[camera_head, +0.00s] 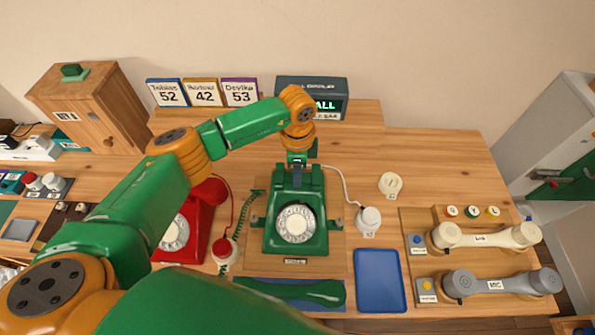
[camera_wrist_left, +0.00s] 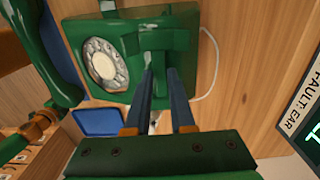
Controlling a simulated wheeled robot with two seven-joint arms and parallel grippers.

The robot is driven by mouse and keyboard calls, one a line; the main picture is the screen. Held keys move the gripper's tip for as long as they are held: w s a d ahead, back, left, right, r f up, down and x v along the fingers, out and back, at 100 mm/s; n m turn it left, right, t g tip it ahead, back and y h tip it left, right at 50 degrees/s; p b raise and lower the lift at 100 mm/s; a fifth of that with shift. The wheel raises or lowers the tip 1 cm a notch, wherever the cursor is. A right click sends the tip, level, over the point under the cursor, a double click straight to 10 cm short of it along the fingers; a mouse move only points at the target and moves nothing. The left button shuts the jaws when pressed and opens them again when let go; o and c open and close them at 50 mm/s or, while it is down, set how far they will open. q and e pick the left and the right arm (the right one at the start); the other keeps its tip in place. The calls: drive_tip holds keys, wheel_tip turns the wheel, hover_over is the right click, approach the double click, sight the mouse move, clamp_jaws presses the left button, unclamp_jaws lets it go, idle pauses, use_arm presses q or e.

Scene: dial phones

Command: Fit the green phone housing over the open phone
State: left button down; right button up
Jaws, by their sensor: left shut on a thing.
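The green phone housing (camera_head: 312,236), with its white dial, sits upright over a wooden board at the middle of the table. In the left wrist view the housing (camera_wrist_left: 145,20) fills the top, its dial facing left. My left gripper (camera_head: 298,170) comes down from behind and is shut on the housing's raised back part. Its two blue fingers (camera_wrist_left: 160,82) reach that part in the left wrist view. The open phone is hidden beneath the housing. I cannot tell whether the housing is fully seated. My right gripper is not in view.
A green handset (camera_head: 322,292) lies on a blue mat in front. A blue tray (camera_head: 380,280) lies at the front right, with two handsets on a board beyond. A red phone (camera_head: 196,222) stands left, under my arm. A display box (camera_head: 311,88) stands behind.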

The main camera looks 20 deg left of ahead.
use_arm(q)
drive_tip(key=shift+f+b, duration=0.65)
drive_tip(key=shift+f, duration=0.25)
drive_tip(key=c, duration=0.7)
unclamp_jaws()
wheel_tip(320, 180, up, 7)
drive_tip(key=shift+f+b, duration=0.15)
drive_tip(key=shift+b, duration=0.8)
drive_tip(key=shift+r, duration=0.25)
